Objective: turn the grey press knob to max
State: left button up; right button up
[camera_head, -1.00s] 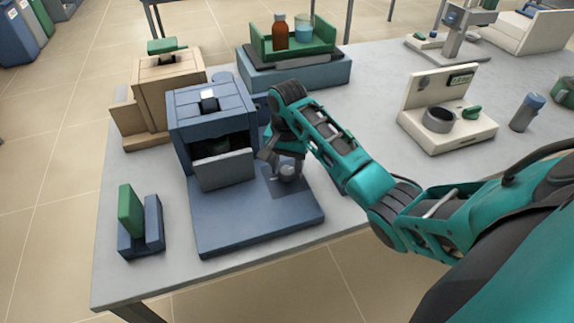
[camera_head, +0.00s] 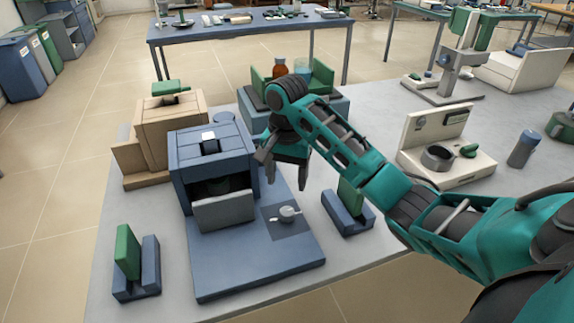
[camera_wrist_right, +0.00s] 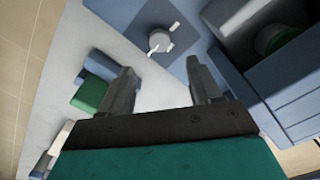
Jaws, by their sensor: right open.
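The grey press knob (camera_head: 287,214) sits on a dark square patch on the base plate of the blue furnace-like unit (camera_head: 212,155). It is round, with a short bar pointing to the side. It also shows in the right wrist view (camera_wrist_right: 160,42), beyond the fingertips, with small white marks around it. My right gripper (camera_head: 284,172) is open and empty. It hangs above and behind the knob, beside the blue unit, apart from the knob. In the right wrist view its two fingers (camera_wrist_right: 160,68) are spread apart. My left gripper is not in view.
The grey door (camera_head: 224,211) of the blue unit is lowered. Blue holders with green blocks stand left (camera_head: 137,270) and right (camera_head: 347,208) of the base plate. A wooden unit (camera_head: 165,130) and a cream device (camera_head: 440,150) stand nearby. The knob's surroundings are clear.

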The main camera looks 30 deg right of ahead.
jog(key=shift+r, duration=1.55)
jog(key=shift+s, duration=0.15)
